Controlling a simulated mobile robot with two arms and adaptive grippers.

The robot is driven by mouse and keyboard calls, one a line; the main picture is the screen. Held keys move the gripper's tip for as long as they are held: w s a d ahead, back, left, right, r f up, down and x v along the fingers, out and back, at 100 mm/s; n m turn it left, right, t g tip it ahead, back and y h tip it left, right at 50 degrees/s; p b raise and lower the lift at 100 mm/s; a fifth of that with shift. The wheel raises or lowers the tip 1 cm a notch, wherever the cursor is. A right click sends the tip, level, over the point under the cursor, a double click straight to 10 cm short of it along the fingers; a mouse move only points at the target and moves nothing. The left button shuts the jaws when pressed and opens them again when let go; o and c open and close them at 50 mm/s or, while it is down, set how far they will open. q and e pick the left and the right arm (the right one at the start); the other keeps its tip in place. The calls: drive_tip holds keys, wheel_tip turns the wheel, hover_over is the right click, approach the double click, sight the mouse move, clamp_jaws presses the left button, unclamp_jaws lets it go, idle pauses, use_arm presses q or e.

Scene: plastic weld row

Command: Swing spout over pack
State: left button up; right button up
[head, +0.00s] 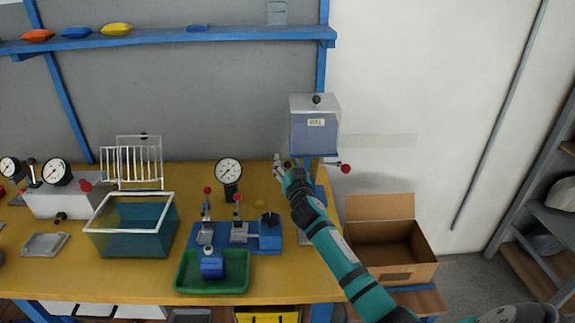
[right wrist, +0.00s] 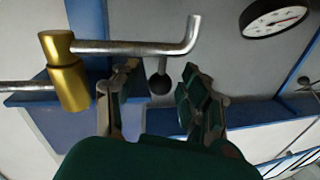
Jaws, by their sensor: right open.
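The spout (right wrist: 135,47) is a bent metal pipe on a brass valve body (right wrist: 68,75) in the right wrist view. A black ball knob (right wrist: 160,84) hangs from it on a short stem. In the head view it is under the gel tank (head: 315,133), mostly hidden by my right gripper (head: 279,167). In the wrist view my right gripper (right wrist: 160,78) is open, its fingers on either side of the knob; I cannot tell whether they touch it. A blue capped pack (head: 211,267) stands in a green tray (head: 212,290) on the bench. My left gripper is out of view.
A blue fixture (head: 266,239) with red-knobbed clamps and a dial gauge (head: 229,172) stand near the gripper. A red-knobbed lever (head: 346,168) sticks out right of the tank. A teal water bath (head: 135,240) is left; an open carton (head: 391,249) is right of the bench.

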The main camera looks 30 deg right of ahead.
clamp_jaws()
